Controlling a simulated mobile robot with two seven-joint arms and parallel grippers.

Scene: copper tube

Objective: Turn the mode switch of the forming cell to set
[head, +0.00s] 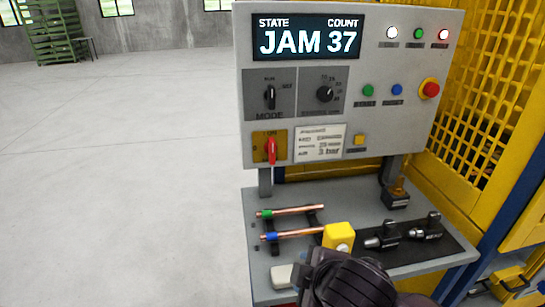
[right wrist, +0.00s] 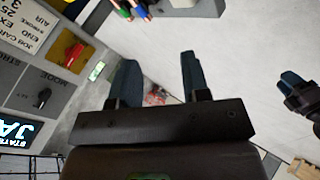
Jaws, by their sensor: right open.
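The mode switch (head: 270,96) is a black knob on a dark grey plate at the left of the control panel. Its handle stands about upright, toward the RUN mark, with the SET mark to its upper right. It also shows in the right wrist view (right wrist: 43,97), at the left and turned over. My right gripper (right wrist: 158,78) is open, with two blue-grey fingers apart and nothing between them. It is away from the knob. In the head view only a dark part of my arm shows at the bottom. My left gripper (right wrist: 291,88) seems to show at the right wrist view's right edge.
The display (head: 306,38) reads JAM 37. A red lever (head: 271,150) sits below the mode plate, and a second knob (head: 324,93) to its right. Copper tubes (head: 291,211) and a yellow block (head: 339,236) are on the shelf. A yellow mesh guard (head: 495,80) stands at right.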

